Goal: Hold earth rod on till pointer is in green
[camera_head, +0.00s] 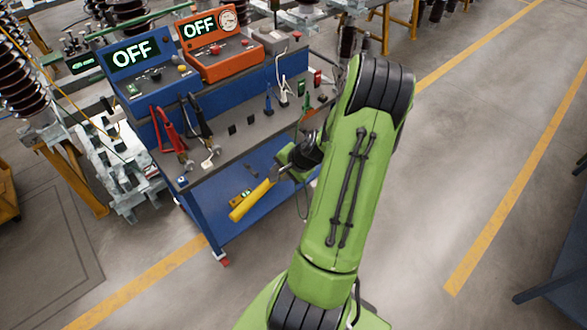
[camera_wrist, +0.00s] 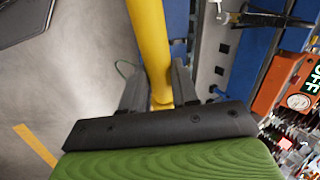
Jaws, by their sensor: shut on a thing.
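The yellow earth rod (camera_head: 250,200) is in my gripper (camera_head: 287,172), in front of the blue cart in the head view. In the wrist view the rod (camera_wrist: 149,45) runs from the top edge down between the two fingers of my gripper (camera_wrist: 158,88), which are shut on it. Its far end is out of the wrist view. The orange instrument (camera_head: 218,45) on the cart has a round dial (camera_head: 228,19) and a screen reading OFF. The dial also shows in the wrist view (camera_wrist: 298,102). Its pointer and any green zone are too small to read.
A blue instrument (camera_head: 145,68) reading OFF stands left of the orange one. Red clamps (camera_head: 170,130) and black clamps (camera_head: 199,118) lie on the blue cart (camera_head: 210,215). Tall insulators stand behind and left.

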